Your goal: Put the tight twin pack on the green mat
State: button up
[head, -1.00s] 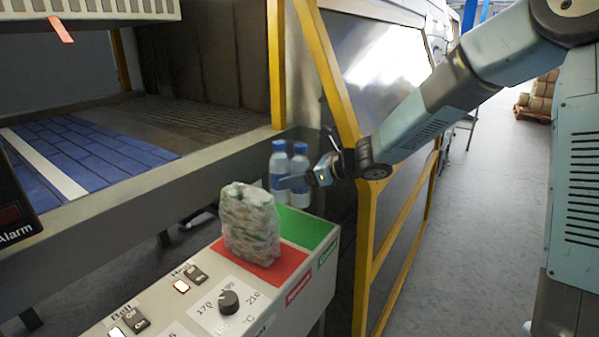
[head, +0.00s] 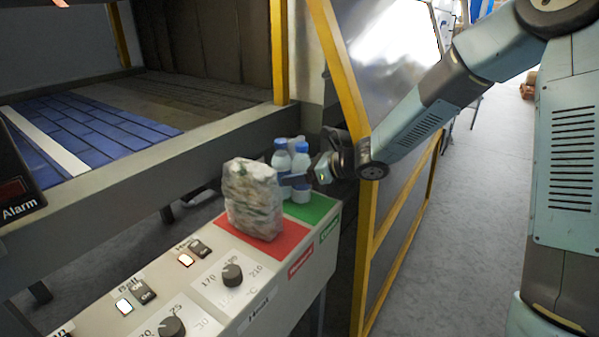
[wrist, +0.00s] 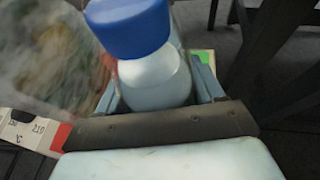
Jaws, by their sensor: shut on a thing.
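The twin pack (head: 303,182), two white bottles with blue caps, stands upright at the rear part of the green mat (head: 322,207) in the head view. My gripper (head: 293,180) reaches it from the right and is shut on it. In the wrist view one blue-capped bottle of the twin pack (wrist: 150,70) sits between the two fingers (wrist: 158,95).
A crumpled, wrapped pack (head: 252,200) stands on the red mat (head: 287,242), close to the left of the bottles. The control panel (head: 205,292) with knobs and switches lies in front.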

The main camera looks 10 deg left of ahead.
jog(key=shift+f, duration=0.5)
dwell(0.5)
jog(key=o, duration=1.6)
jog(key=shift+d, duration=0.1)
jog(key=v, duration=1.3)
jog(key=shift+s+d, duration=0.1)
jog(key=shift+d, duration=0.2)
jog(key=shift+v, duration=4)
